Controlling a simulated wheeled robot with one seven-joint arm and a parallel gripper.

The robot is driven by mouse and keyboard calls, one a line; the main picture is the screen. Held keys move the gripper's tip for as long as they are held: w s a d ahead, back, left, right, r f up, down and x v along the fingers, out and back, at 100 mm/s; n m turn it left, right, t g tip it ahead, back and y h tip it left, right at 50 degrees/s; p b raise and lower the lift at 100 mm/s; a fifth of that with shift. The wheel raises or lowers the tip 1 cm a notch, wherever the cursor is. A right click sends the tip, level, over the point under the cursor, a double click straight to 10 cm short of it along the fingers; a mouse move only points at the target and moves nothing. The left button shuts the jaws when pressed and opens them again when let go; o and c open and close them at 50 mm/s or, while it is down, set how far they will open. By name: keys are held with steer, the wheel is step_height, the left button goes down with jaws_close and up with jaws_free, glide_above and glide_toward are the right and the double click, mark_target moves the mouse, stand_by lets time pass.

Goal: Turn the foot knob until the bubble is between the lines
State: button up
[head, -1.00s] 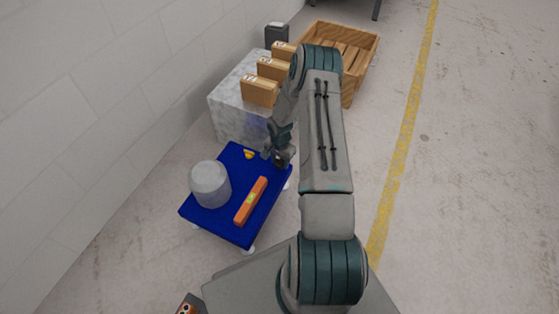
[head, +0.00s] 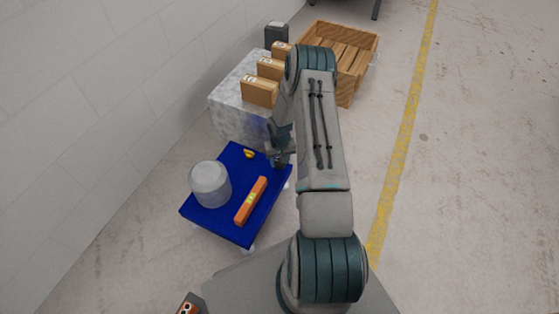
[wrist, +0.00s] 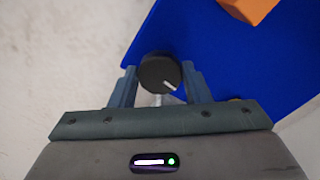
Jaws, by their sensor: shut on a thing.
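The black foot knob (wrist: 160,73), with a white mark, sits at a corner of the blue platform (wrist: 215,50) in the wrist view. My gripper (wrist: 160,82) is shut on the knob, with one finger on each side. In the head view my gripper (head: 280,160) is at the platform's far right corner and the knob is hidden there. The orange level (head: 251,201) lies on the blue platform, which also shows in the head view (head: 222,222). Its vial shows as a small yellow-green patch; the bubble is too small to place against the lines.
A grey cylinder (head: 210,184) and a small yellow piece (head: 249,154) are on the platform. Behind stand a marbled block (head: 230,112) with several cartons (head: 259,91) and a wooden crate (head: 345,70). A wall runs along the left. The floor at the right is clear.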

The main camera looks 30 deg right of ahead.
steer(key=shift+s+n, duration=0.15)
steer(key=shift+n, duration=0.25)
steer(key=o, duration=1)
steer(key=shift+r, duration=0.1)
step_height(320, 180, up, 14)
steer(key=p, duration=0.5)
steer(key=shift+f, duration=0.2)
